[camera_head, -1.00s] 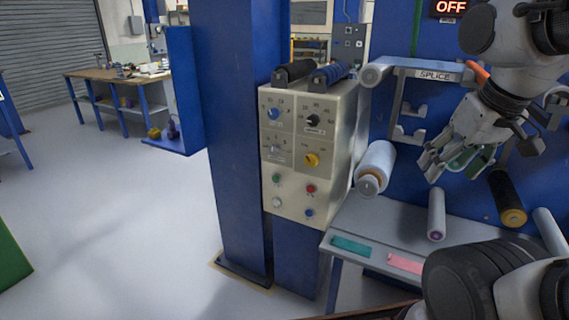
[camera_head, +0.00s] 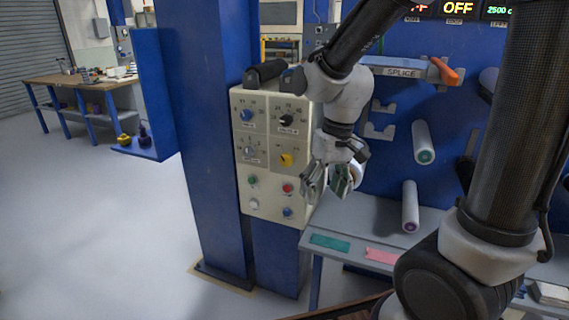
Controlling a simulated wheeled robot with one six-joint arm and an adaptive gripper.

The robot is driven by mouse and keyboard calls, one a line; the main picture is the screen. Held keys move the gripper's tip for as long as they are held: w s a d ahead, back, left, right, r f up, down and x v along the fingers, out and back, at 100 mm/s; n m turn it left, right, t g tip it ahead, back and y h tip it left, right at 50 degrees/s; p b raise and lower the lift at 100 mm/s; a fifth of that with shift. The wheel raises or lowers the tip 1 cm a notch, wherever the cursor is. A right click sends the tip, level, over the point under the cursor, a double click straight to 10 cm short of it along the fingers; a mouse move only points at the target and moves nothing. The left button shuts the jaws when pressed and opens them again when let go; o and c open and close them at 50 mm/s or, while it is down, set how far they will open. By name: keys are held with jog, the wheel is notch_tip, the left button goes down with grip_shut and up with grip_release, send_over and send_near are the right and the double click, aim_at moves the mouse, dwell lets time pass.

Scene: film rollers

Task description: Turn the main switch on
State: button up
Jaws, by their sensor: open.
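A cream control box (camera_head: 262,195) is fixed to a blue post, left of centre. On its face are a blue knob (camera_head: 247,115), a black knob (camera_head: 286,120), a grey knob (camera_head: 249,151) and a yellow knob (camera_head: 286,160). Green (camera_head: 252,180), red (camera_head: 287,188), white (camera_head: 254,204) and blue (camera_head: 287,212) buttons sit below. The labels are too small to read, so I cannot tell which is the main switch. My gripper (camera_head: 328,190) is open and empty, in front of the box's right edge, right of the red button. It hides part of the box's right side.
A grey shelf (camera_head: 350,222) with a green strip (camera_head: 330,243) and a pink strip (camera_head: 382,256) lies below right. Several rollers, such as a white one (camera_head: 422,140), stick out from the blue panel. An OFF display (camera_head: 458,8) glows at the top. Open floor lies left.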

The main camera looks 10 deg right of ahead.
jog(key=w+a+f+m+t, duration=0.2)
jog(key=w+a+f+t, duration=0.1)
jog(key=w+a+f, duration=0.65)
jog(key=w+a+f+m+t, duration=0.2)
jog(key=w+a+f+t, duration=0.2)
jog(key=w+a+f, duration=0.55)
jog(key=m+t+h, duration=0.6)
jog(key=t+h, duration=0.2)
jog(key=h, duration=0.4)
send_near(285, 162)
jog(key=x, duration=1)
